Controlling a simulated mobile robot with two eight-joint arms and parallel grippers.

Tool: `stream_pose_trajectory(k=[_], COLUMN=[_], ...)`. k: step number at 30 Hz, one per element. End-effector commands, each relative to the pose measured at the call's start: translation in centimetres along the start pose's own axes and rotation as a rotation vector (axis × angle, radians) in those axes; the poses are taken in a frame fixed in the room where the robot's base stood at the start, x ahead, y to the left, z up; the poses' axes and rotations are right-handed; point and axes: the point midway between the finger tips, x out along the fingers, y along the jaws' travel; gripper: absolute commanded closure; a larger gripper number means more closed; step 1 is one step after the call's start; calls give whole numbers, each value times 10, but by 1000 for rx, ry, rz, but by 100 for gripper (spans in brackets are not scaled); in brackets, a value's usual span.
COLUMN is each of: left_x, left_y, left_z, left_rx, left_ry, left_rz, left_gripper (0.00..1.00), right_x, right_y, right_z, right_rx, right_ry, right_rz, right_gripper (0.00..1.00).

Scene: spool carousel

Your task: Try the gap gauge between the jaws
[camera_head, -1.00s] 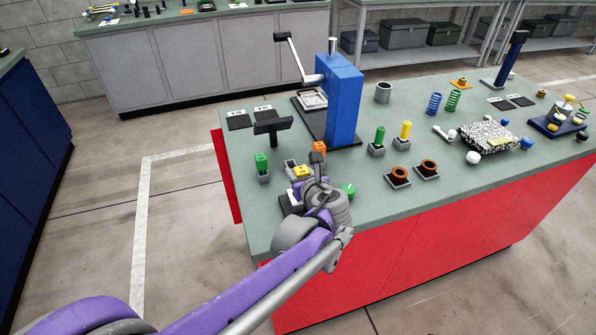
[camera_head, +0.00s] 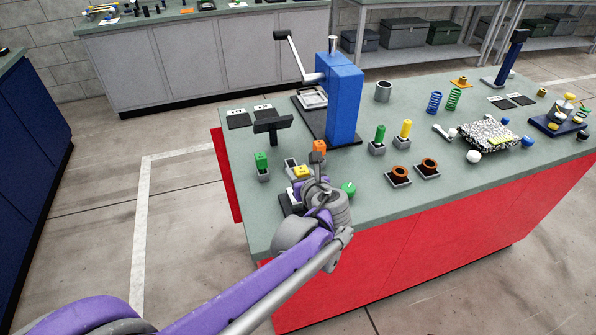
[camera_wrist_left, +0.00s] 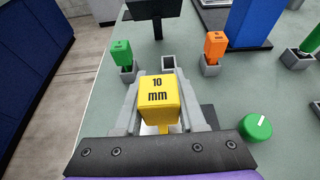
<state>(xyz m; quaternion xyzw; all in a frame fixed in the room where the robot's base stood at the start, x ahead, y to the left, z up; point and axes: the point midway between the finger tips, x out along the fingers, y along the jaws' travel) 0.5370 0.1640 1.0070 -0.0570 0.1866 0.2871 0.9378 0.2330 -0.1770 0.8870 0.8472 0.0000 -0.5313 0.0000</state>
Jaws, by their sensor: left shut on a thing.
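My left gripper (camera_head: 307,181) is shut on the yellow gap gauge (camera_wrist_left: 158,98), marked "10 mm". The gauge's top also shows in the head view (camera_head: 302,171). In the wrist view its block sits between my grey fingers, with a narrow yellow part below. A low dark fixture (camera_head: 289,207) is mostly hidden under my gripper. A green knob (camera_wrist_left: 255,128) is right of it. The fixture's jaws are hidden, so I cannot tell whether the gauge is between them. My right gripper is not in view.
Green (camera_wrist_left: 122,53) and orange (camera_wrist_left: 215,47) gauges stand in grey holders beyond my gripper. An empty grey holder (camera_wrist_left: 169,63) is between them. A black T-shaped stand (camera_head: 272,125) and a blue press (camera_head: 345,100) stand farther back. Brown rings (camera_head: 400,173) lie to the right.

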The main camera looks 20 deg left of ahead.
Motion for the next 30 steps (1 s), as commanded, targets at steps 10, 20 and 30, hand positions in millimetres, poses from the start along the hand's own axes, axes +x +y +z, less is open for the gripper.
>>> stream_pose_trajectory(k=[10,20,30], left_x=[0,-2,-10], left_y=[0,0,0], left_z=[0,5,25], left_rx=[0,0,-1], left_ry=[0,0,-1], left_rz=[0,0,0], left_gripper=[100,100,100], right_x=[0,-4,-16], right_y=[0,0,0], right_z=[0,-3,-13], right_rx=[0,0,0], right_ry=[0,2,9], right_rz=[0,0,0], right_gripper=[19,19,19])
